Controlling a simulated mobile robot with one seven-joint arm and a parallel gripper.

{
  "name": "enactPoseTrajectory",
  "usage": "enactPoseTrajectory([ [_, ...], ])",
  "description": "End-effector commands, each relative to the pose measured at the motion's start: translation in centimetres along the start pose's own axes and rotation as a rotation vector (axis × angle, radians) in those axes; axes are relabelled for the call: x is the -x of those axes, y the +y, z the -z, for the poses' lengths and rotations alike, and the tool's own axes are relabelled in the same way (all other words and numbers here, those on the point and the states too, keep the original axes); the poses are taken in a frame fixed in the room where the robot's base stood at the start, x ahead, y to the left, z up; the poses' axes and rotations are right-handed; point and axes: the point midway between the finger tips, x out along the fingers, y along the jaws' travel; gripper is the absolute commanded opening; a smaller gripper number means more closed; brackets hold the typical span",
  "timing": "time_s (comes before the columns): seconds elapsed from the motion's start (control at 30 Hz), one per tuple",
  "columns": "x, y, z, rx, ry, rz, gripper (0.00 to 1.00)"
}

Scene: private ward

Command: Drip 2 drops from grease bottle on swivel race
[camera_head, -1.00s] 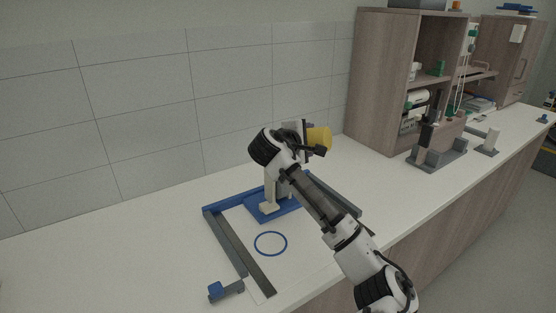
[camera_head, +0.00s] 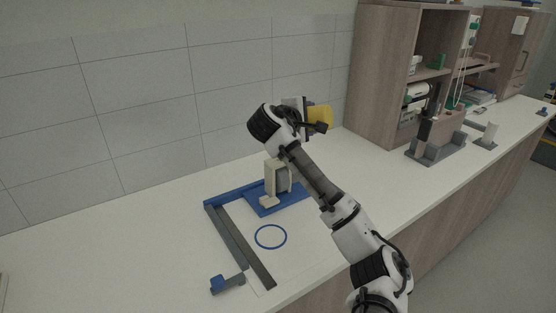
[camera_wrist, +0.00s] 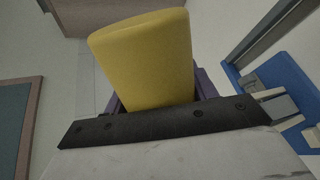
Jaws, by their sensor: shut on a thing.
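A yellow bottle (camera_head: 321,117), apparently the grease bottle, is held in my gripper (camera_head: 308,112) above the counter. In the wrist view the bottle (camera_wrist: 145,60) fills the upper middle, between the purple fingers of my gripper (camera_wrist: 158,92). Its nozzle is not visible. A beige and grey caster-like part (camera_head: 276,180) stands on a blue base plate (camera_head: 263,207), below and left of the bottle. I cannot make out the swivel race on it. In the wrist view the blue plate (camera_wrist: 283,75) and part of the caster show at the right, apart from the bottle.
A grey and blue frame (camera_head: 238,243) borders the work area, with a blue ring (camera_head: 271,237) lying inside it. A small blue and grey clamp-like piece (camera_head: 220,284) sits at the front. A grey holder (camera_head: 436,153) and a wooden shelf (camera_head: 382,80) stand right. The left counter is clear.

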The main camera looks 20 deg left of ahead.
Motion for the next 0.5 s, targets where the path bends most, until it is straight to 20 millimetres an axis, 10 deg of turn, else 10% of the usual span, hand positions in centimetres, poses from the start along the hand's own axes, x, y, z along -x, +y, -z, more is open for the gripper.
enactPoseTrajectory([
  [0.5,-1.6,-4.9,2.2,-0.586,0.2,0.0,0.29],
])
